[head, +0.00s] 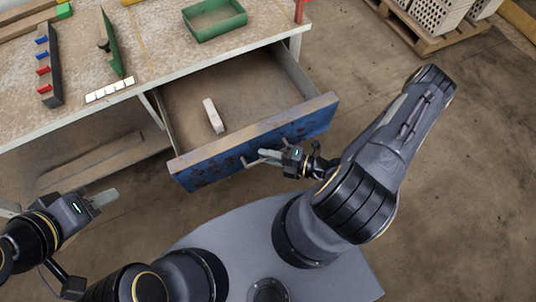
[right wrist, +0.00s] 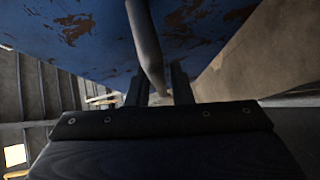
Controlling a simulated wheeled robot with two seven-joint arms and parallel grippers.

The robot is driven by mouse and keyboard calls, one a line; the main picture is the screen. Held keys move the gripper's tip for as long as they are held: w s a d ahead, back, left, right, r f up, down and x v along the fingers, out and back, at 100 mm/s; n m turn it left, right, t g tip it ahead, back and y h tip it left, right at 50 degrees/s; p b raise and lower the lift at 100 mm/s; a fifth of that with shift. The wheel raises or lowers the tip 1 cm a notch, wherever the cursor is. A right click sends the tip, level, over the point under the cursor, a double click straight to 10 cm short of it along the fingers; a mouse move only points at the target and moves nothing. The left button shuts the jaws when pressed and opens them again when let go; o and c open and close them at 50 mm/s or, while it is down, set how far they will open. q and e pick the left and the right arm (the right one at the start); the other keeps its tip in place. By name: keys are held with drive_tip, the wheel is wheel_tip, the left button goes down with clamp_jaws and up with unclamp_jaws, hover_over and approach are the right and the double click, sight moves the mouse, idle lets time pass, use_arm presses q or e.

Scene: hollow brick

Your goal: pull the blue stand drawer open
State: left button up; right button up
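The blue drawer (head: 255,142) of the stand is pulled well out from under the worktop. Its front is chipped blue paint, and a pale block (head: 213,116) lies inside on the bare bottom. My right gripper (head: 262,156) is at the drawer front, at the bar handle (head: 250,162). In the right wrist view the handle bar (right wrist: 147,45) runs down between the two fingers (right wrist: 157,88), with the blue front (right wrist: 75,40) close above. The fingers look closed around the bar. My left gripper (head: 103,198) is away from the drawer at the lower left, its fingers seen from the side.
The worktop (head: 150,60) carries a green tray (head: 214,18), a dark rack with coloured pegs (head: 48,70), a green upright plate (head: 110,42) and white tiles (head: 110,90). A pallet of hollow bricks (head: 435,20) stands at the back right. Floor right of the drawer is clear.

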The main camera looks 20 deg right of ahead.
drive_tip(key=v, duration=0.8)
drive_tip(key=shift+p, duration=0.45)
drive_tip(key=shift+a, duration=0.1)
wheel_tip(320, 180, up, 50)
drive_tip(key=s+m+g+h+p, duration=0.2)
drive_tip(key=m+g+h+p, duration=0.3)
drive_tip(key=m+p, duration=1.6)
drive_tip(key=m+h, duration=0.3)
drive_tip(key=m, duration=0.3)
drive_tip(key=shift+a+m, duration=0.3)
drive_tip(key=shift+m, duration=0.1)
